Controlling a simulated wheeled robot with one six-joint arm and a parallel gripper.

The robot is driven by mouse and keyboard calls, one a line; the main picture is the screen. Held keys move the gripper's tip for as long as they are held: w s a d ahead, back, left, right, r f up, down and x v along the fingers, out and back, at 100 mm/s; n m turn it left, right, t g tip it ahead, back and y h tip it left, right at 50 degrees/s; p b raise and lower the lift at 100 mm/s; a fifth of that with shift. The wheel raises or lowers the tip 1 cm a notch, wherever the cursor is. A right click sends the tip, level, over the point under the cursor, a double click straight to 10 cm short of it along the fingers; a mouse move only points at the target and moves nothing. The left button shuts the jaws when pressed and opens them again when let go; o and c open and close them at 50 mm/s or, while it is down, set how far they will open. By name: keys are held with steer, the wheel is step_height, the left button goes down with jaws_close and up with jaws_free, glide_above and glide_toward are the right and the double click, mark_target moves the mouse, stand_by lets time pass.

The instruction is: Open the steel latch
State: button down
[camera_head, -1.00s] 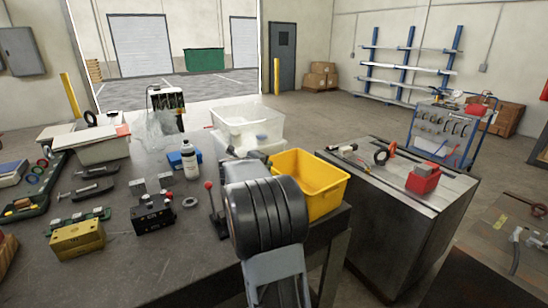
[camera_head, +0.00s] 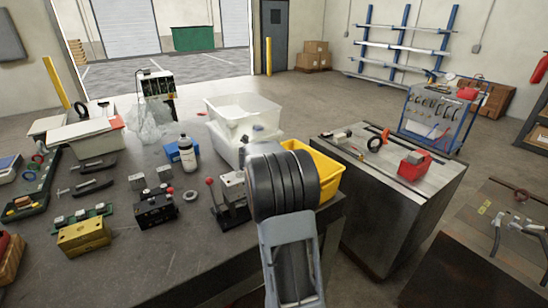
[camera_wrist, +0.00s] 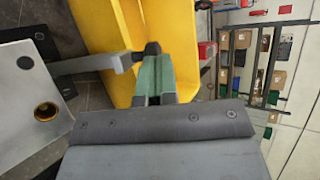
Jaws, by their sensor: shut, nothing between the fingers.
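In the wrist view, a steel block (camera_wrist: 30,95) with a brass-lined hole stands at the left. A grey steel bar (camera_wrist: 95,64), which looks like the latch, sticks out from beside it toward my fingers. My gripper (camera_wrist: 154,72) has green fingers that are shut and empty. The fingertips are close to the bar's end; I cannot tell whether they touch. In the head view, the steel block (camera_head: 232,188) stands on the bench beside a red-knobbed lever (camera_head: 211,190). My arm hides the gripper and the bar there.
A yellow bin (camera_head: 328,178) is close behind and right of my arm; it also fills the upper middle of the wrist view (camera_wrist: 105,25). White bins (camera_head: 243,112), a bottle (camera_head: 189,160) and a black block (camera_head: 155,209) stand on the bench. A second cabinet (camera_head: 400,205) is to the right.

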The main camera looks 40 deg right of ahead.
steer(key=v, duration=1.4)
steer(key=shift+d+r+p, duration=0.25)
steer(key=shift+r+p, duration=0.05)
